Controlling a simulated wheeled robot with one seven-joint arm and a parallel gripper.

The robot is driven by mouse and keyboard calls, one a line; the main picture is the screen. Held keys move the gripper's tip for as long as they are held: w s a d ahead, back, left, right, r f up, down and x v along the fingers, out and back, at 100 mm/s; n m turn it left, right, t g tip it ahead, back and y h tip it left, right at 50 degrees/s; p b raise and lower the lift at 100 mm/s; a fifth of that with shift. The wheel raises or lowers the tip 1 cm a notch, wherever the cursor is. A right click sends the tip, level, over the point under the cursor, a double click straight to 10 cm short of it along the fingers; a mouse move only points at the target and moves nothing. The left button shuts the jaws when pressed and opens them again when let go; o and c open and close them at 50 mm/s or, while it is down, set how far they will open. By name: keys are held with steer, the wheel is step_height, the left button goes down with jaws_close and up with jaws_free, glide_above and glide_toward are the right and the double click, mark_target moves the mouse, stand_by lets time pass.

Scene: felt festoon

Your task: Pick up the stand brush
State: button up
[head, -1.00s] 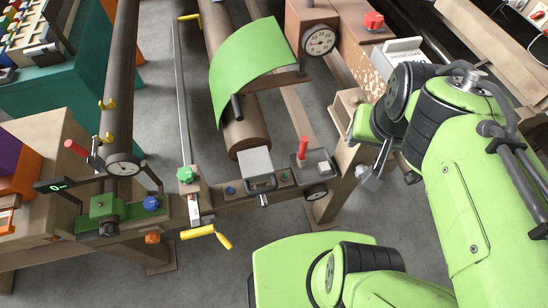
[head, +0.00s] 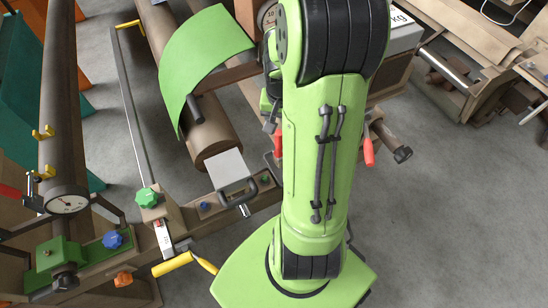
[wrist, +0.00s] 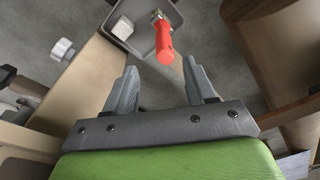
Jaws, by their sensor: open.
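The likely stand brush (wrist: 164,45) has a red handle and a brass-coloured collar. It stands in a shallow grey tray (wrist: 143,42) beside a white block (wrist: 123,29) in the wrist view. My gripper (wrist: 160,78) is open and empty, its two grey fingers spread below the red handle in the picture. I see no contact between them. In the head view the brush's red handle (head: 278,143) shows only as a sliver at my arm's left edge. My arm hides most of the tray and gripper there.
Another red handle (head: 369,150) hangs right of my arm.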

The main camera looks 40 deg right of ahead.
mark_target(279, 139)
steer(key=f, duration=0.2)
steer(key=f+b, duration=0.1)
steer(key=f, duration=0.1)
steer(key=shift+w+d+f, duration=0.2)
steer(key=shift+f, duration=0.15)
steer(key=f, duration=0.1)
steer(key=f+b, duration=0.1)
steer(key=f, duration=0.1)
steer(key=w+f+b, duration=0.1)
steer(key=f, duration=0.1)
steer(key=shift+s, duration=0.1)
steer(key=shift+c, duration=0.8)
steer(key=shift+r, duration=0.1)
jaws_close()
